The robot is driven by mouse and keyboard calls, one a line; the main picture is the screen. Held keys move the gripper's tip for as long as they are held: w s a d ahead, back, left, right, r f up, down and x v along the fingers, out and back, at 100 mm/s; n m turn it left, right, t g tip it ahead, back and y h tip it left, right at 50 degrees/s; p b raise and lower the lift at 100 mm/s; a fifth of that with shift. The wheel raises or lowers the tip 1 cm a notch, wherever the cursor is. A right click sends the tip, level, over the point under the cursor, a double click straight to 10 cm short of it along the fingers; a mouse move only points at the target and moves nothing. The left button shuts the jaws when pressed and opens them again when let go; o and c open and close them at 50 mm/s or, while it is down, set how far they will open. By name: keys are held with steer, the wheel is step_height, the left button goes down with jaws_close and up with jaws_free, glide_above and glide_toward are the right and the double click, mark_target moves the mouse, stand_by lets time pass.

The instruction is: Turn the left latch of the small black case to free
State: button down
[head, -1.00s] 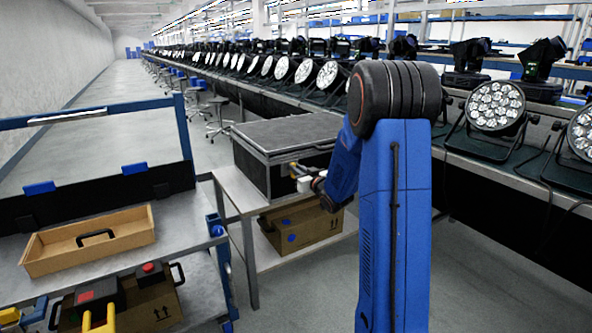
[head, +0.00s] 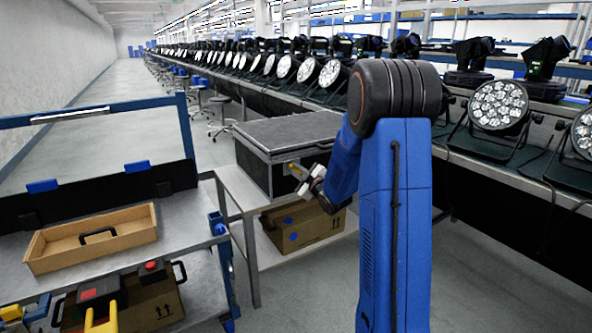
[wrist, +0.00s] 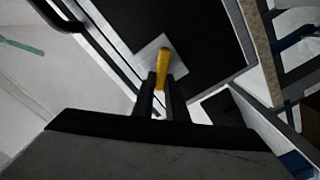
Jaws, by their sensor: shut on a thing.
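The small black case (head: 285,132) with light metal edges stands on a grey table. Its yellow latch (wrist: 163,62) sits on a pale square plate (wrist: 150,52) on the dark case face in the wrist view. My gripper (wrist: 160,92) is shut on the latch's near end, one dark finger on each side. In the head view my gripper (head: 301,180) is at the case's front face, and a small yellow part of the latch (head: 298,168) shows beside it. My arm hides the right part of the case.
A cardboard box (head: 306,224) is on the shelf under the case. A workbench with an open wooden tray (head: 92,238) stands at left. A long row of stage lights (head: 497,105) runs along the right.

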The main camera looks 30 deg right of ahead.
steer(key=shift+a+f+n, duration=0.1)
steer(key=shift+f+n, duration=0.15)
steer(key=shift+n, duration=1.2)
steer(key=shift+a+f+n, duration=0.1)
steer(key=shift+f+n, duration=0.1)
steer(key=shift+n, duration=1.2)
steer(key=shift+a+f+n, duration=0.1)
steer(key=shift+f+n, duration=0.15)
steer(key=shift+n, duration=1.2)
steer(key=c, duration=1.8)
jaws_free()
steer(key=shift+o, duration=0.2)
steer(key=s, duration=1.7)
steer(key=shift+s+d, duration=0.2)
steer(key=shift+d, duration=0.1)
steer(key=shift+a, duration=0.1)
